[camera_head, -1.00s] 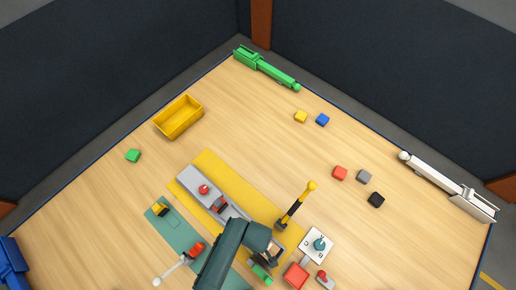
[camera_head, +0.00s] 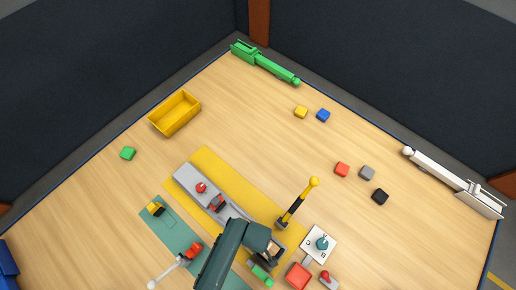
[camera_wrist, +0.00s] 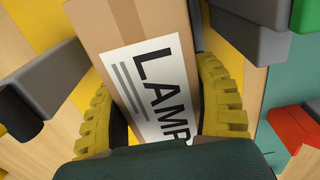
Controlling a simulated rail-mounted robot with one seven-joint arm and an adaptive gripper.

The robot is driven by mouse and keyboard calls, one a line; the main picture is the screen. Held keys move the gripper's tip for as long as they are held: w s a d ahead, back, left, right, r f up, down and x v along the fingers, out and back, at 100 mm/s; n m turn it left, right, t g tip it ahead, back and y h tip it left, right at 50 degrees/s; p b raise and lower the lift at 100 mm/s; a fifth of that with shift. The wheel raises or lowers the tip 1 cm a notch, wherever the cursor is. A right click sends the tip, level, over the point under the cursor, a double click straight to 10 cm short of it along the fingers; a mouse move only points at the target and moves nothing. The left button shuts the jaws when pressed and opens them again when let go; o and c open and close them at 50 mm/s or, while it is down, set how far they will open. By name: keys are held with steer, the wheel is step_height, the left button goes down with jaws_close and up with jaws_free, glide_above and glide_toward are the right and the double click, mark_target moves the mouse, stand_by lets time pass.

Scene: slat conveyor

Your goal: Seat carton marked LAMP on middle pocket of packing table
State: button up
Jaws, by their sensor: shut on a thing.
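In the wrist view the brown carton (camera_wrist: 113,22) has a white label reading LAMP. My gripper (camera_wrist: 160,95) is shut on it, with a yellow ribbed finger on each side. The carton's far end runs out of the picture top. In the head view my gripper (camera_head: 271,255) is mostly hidden by my dark green arm, and only a small brown part of the carton (camera_head: 276,250) shows, near the conveyor's near end. A teal surface (camera_head: 171,234), perhaps the packing table, lies left of my arm. Its middle part is partly hidden, and I cannot make out all its pockets.
The grey conveyor (camera_head: 187,178) lies on a yellow mat (camera_head: 213,165). A black-and-yellow lever (camera_head: 297,204) stands upright right of my gripper. A white dial panel (camera_head: 319,244) and red box (camera_head: 299,276) are close by. A red piece (camera_head: 193,250) and green piece (camera_head: 262,276) flank my arm.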

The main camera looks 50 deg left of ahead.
steer(key=o, duration=1.3)
step_height(320, 180, up, 12)
steer(key=shift+r, duration=0.1)
